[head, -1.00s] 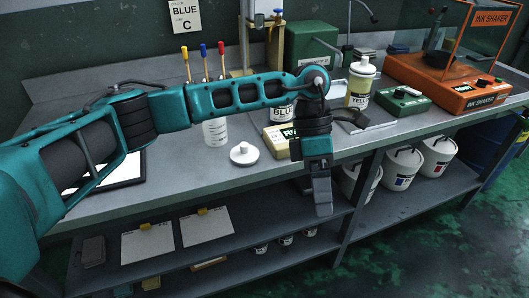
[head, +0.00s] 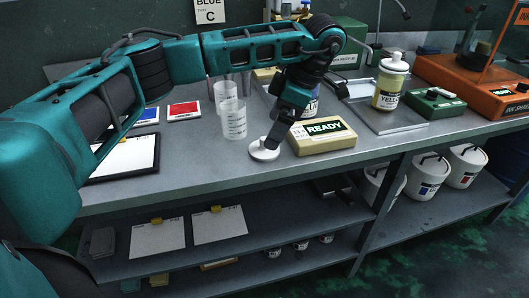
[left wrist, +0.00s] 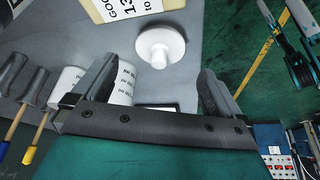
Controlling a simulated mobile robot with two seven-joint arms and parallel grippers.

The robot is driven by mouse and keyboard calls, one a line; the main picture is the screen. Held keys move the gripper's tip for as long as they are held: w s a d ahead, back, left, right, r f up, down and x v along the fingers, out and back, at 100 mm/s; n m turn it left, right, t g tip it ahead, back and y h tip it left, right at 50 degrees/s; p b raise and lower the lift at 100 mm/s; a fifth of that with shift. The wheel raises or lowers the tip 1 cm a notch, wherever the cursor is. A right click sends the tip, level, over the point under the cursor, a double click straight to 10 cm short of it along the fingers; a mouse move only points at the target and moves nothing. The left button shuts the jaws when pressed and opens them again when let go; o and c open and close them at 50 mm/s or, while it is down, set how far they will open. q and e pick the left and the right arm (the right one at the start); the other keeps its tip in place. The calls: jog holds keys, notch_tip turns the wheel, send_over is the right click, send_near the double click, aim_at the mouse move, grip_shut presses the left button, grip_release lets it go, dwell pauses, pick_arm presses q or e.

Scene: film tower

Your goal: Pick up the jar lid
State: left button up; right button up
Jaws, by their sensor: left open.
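The jar lid (head: 264,150) is a white round disc with a raised knob, lying on the grey bench top near its front edge. It also shows in the left wrist view (left wrist: 160,47), beyond and between the fingertips. My left gripper (head: 274,141) reaches down over the lid and partly covers it in the head view. In the left wrist view its two fingers (left wrist: 158,74) are spread wide with nothing between them. The lid seems to stand clear of both fingers. My right gripper is not in view.
A box marked READY (head: 322,136) stands close to the lid's right. Clear graduated cups (head: 234,122) stand behind it on the left. A yellow-labelled jar (head: 390,82) stands further right on a tray. The bench front left of the lid is clear.

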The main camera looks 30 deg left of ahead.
aim_at(264, 138)
pick_arm(q)
jog(key=x, duration=0.2)
jog(key=b+x, duration=0.1)
jog(key=x, duration=0.2)
jog(key=shift+s+a, duration=0.15)
jog(key=shift+a, duration=0.25)
jog(key=c, duration=1)
